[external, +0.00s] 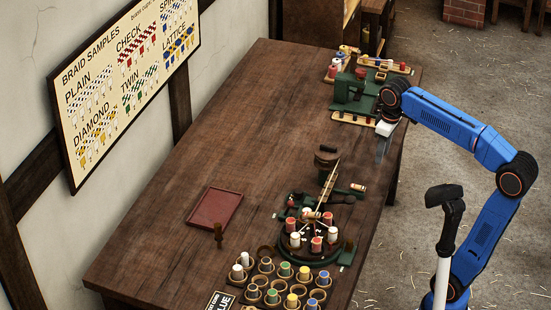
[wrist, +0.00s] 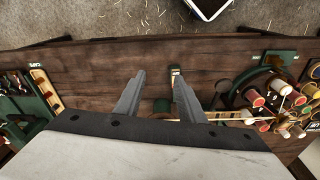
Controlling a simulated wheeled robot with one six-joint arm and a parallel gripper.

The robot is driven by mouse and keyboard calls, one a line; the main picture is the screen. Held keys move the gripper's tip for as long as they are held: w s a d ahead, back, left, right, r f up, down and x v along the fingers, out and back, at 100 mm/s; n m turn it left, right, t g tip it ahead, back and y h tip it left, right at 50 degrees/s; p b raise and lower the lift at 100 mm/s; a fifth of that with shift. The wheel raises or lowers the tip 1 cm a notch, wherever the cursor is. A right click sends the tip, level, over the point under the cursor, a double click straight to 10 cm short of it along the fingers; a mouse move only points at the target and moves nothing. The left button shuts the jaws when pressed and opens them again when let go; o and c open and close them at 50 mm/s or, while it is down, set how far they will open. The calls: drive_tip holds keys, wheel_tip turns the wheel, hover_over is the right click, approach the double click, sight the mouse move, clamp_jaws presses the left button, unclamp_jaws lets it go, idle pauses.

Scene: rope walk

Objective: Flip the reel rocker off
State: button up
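My gripper (external: 380,158) hangs over the right edge of the table, just in front of the green machine. In the wrist view my gripper (wrist: 159,76) is open, with its two fingers apart and nothing between them. A small green block with a white and orange face (wrist: 175,78) lies near the table edge, beyond the right fingertip. It seems to be the small piece (external: 358,187) beside the braiding machine in the external view. I cannot tell whether it is the reel rocker, nor which way any rocker is tipped.
The braiding machine (external: 315,252) with its bobbins stands toward the front; it also shows at right in the wrist view (wrist: 257,85). The green machine (external: 350,90) stands at the back. A red tray (external: 214,208) and a bobbin rack (external: 250,294) lie left and front.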

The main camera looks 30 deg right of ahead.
drive_tip(key=n+g, duration=0.1)
drive_tip(key=n, duration=0.1)
approach(358, 186)
drive_tip(key=f, duration=0.7)
drive_tip(key=shift+a+f, duration=0.2)
idle(0.3)
clamp_jaws()
